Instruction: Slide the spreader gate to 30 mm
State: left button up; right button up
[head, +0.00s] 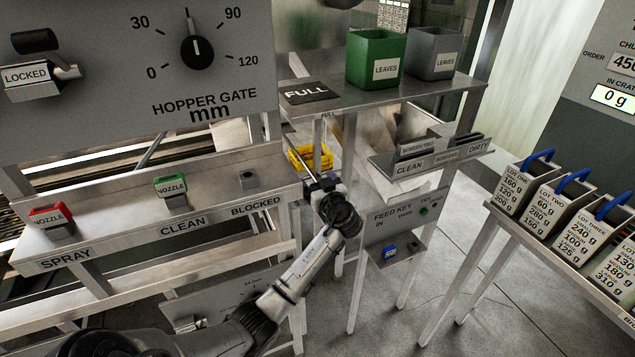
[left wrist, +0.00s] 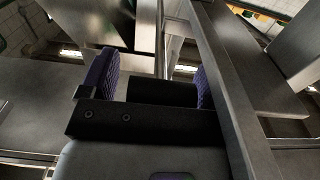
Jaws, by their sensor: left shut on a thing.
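My left gripper (head: 324,184) is beyond the right end of the nozzle shelf, below the FULL plate. In the left wrist view its two purple-padded fingers (left wrist: 155,85) stand either side of a black cylindrical grip (left wrist: 162,92) and are shut on it. A grey metal bar (left wrist: 222,80) runs close beside the right finger. What the grip is fixed to is hidden, and I cannot read any spreader scale. The hopper gate dial (head: 196,51), marked 0 to 120 mm, points nearly straight up, between 30 and 90. My right gripper is out of view.
The nozzle shelf (head: 112,232) holds a red and a green nozzle. A yellow part (head: 312,157) lies just behind my gripper. The feed key panel (head: 398,225) stands close on the right. Green (head: 373,57) and grey (head: 434,52) bins stand above. Open floor lies at lower right.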

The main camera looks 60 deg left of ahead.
aim_at(313, 175)
pick_arm(q)
jog(key=shift+c, duration=0.8)
jog(key=shift+a+f+b, duration=0.25)
jog(key=shift+a+b, duration=0.15)
jog(key=shift+b, duration=0.2)
jog(key=shift+w+a+b, duration=0.15)
jog(key=shift+a+b, duration=0.7)
jog(key=shift+a, duration=0.05)
jog(key=shift+a+r, duration=0.15)
jog(key=shift+a, duration=0.05)
jog(key=shift+r, duration=0.1)
jog(key=o, duration=1.1)
jog(key=shift+d, duration=0.1)
jog(key=d, duration=0.4)
jog(key=s+d+b, duration=0.1)
jog(key=d, duration=0.8)
jog(key=shift+s+d+b, duration=0.3)
jog(key=shift+b, duration=0.05)
